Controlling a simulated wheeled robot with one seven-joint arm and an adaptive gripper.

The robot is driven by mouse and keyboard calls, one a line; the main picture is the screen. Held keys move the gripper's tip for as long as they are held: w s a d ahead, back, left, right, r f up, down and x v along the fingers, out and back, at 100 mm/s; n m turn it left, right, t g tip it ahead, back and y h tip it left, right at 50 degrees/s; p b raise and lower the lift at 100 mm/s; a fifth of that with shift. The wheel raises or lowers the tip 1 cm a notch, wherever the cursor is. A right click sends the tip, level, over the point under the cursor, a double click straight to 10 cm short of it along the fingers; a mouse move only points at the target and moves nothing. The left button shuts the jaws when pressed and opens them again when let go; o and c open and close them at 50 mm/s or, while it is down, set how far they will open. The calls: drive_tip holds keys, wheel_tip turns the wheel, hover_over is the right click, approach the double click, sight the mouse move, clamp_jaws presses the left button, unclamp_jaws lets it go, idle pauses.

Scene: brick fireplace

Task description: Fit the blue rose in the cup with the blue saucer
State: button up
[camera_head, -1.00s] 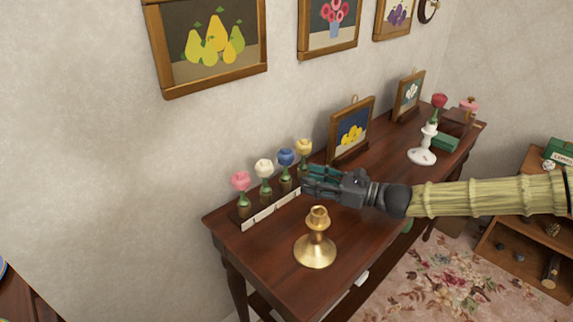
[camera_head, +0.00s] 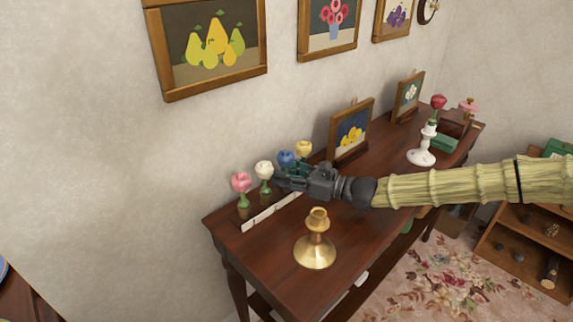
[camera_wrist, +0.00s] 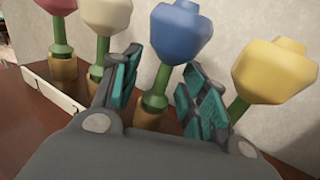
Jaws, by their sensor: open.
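The blue rose (camera_head: 286,158) stands upright in a row of roses on the wooden table, in a small brown holder. In the wrist view its blue head (camera_wrist: 180,32) is above my fingers and its green stem shows between them. My gripper (camera_head: 281,181) is open around the stem; the wrist view shows a finger on each side (camera_wrist: 162,80), with gaps to the stem. No cup with a blue saucer can be made out; only a blue-edged thing (camera_head: 2,268), cut off at the left edge, shows there.
Close beside are the pink rose (camera_head: 241,182), white rose (camera_head: 264,170) and yellow rose (camera_head: 304,149). A brass candlestick (camera_head: 315,250) stands in front of the row. A white candlestick (camera_head: 421,156) with a red rose and framed pictures stand farther right. The table's front is mostly clear.

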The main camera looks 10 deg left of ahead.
clamp_jaws()
drive_tip(key=shift+r, duration=0.15)
